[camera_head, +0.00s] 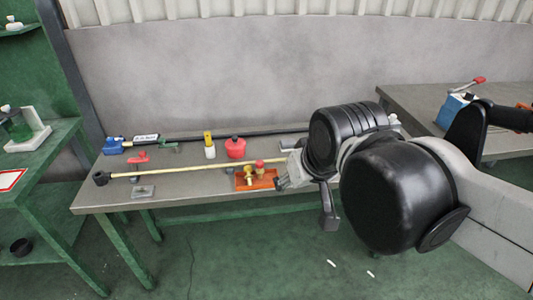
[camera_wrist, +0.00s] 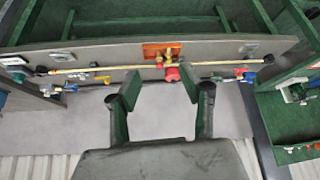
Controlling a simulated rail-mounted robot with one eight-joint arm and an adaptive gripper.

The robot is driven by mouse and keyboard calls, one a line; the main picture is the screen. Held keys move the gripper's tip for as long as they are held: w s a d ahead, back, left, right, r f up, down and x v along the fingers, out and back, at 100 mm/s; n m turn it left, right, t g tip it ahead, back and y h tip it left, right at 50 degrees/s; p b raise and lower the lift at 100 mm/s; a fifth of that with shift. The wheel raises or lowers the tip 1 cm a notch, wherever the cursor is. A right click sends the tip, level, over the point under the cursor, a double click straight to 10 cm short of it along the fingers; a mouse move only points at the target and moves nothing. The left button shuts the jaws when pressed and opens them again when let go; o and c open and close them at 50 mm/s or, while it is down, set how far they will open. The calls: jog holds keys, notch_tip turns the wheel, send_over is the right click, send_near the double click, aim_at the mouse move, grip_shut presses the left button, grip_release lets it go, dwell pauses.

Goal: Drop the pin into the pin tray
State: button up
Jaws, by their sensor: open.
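My gripper (camera_head: 282,183) is over the front right part of the workbench, just right of an orange-brown block (camera_head: 257,181) with brass fittings. In the wrist view my gripper (camera_wrist: 160,88) is open, its two dark green fingers apart, and I see nothing held between them. A small grey tray (camera_head: 143,191) lies at the bench's front left; it also shows in the wrist view (camera_wrist: 250,48). A similar grey tray (camera_wrist: 60,57) lies at the other end of the bench. I cannot tell which is the pin tray. I cannot make out a pin for certain.
A long pale rod (camera_head: 175,173) lies along the bench (camera_head: 110,200). Behind it stand a red container (camera_head: 236,148), a yellow-topped bottle (camera_head: 209,146) and a blue tool (camera_head: 114,146). Small white sticks (camera_head: 331,263) lie on the floor. My arm hides the bench's right end.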

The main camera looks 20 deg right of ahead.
jog(key=shift+s+f+t, duration=0.2)
jog(key=shift+s+f, duration=0.2)
jog(key=shift+s, duration=0.3)
jog(key=shift+s+f+t, duration=0.2)
jog(key=shift+s+f, duration=0.15)
jog(key=shift+s, duration=0.3)
dwell(1.2)
